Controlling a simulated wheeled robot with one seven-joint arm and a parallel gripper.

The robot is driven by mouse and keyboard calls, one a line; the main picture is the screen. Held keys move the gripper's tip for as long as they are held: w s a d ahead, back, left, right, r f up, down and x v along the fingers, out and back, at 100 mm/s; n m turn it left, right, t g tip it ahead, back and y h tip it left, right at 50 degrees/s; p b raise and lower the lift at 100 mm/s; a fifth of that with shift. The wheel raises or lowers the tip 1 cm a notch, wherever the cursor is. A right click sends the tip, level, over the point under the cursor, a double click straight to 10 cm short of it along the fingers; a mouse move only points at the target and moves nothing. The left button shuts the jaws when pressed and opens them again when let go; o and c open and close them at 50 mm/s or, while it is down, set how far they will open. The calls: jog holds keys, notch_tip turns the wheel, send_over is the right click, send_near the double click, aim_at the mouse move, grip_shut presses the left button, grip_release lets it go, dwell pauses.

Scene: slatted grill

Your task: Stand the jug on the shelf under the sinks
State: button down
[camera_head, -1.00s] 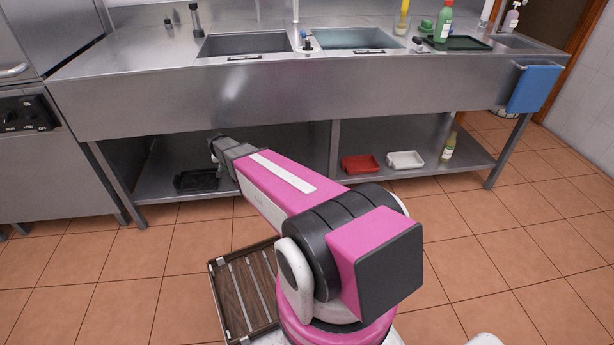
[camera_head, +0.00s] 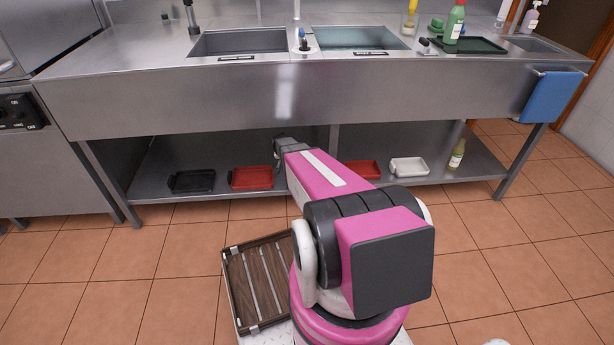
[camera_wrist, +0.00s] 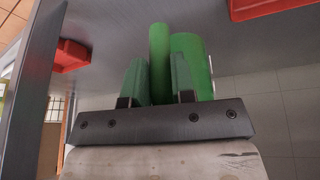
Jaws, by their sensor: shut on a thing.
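The green jug (camera_wrist: 191,62) shows in the wrist view, with a slim upright green part, likely its handle (camera_wrist: 159,50), between the fingers. My gripper (camera_wrist: 158,82) is shut on the jug there. The steel shelf (camera_head: 485,165) under the sinks is in the head view, and its grey surface (camera_wrist: 235,45) appears inverted in the wrist view, close to the jug's far end. Whether the jug touches it I cannot tell. In the head view my arm reaches under the sink counter; the jug and fingers are hidden.
On the shelf are a black tray (camera_head: 192,181), a left red tray (camera_head: 252,177), a right red tray (camera_head: 363,169), a white tray (camera_head: 409,166) and a bottle (camera_head: 457,156). A slatted crate (camera_head: 268,282) is beside my arm.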

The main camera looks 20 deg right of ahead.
jog(key=shift+s+d+f, duration=0.6)
jog(key=shift+d+f, duration=0.65)
jog(key=shift+f, duration=0.25)
jog(key=shift+s+d+f, duration=0.65)
jog(key=shift+d+f, duration=0.6)
jog(key=shift+f, duration=0.3)
jog(key=shift+s+d+f, duration=0.6)
jog(key=shift+d+f, duration=0.65)
jog(key=shift+f, duration=0.25)
jog(key=c, duration=0.9)
grip_release()
jog(key=shift+f, duration=0.1)
jog(key=shift+c, duration=0.2)
jog(key=v, duration=1.3)
jog(key=s+a+r+n+g+y, duration=0.2)
jog(key=s+a+r+n, duration=0.4)
jog(key=s+a+r, duration=1)
jog(key=s+a+g, duration=0.1)
jog(key=s+a, duration=0.1)
jog(key=s, duration=0.1)
jog(key=shift+s+a+r+g+y, duration=0.2)
jog(key=shift+s+g+y, duration=0.1)
jog(key=shift+s+y, duration=0.1)
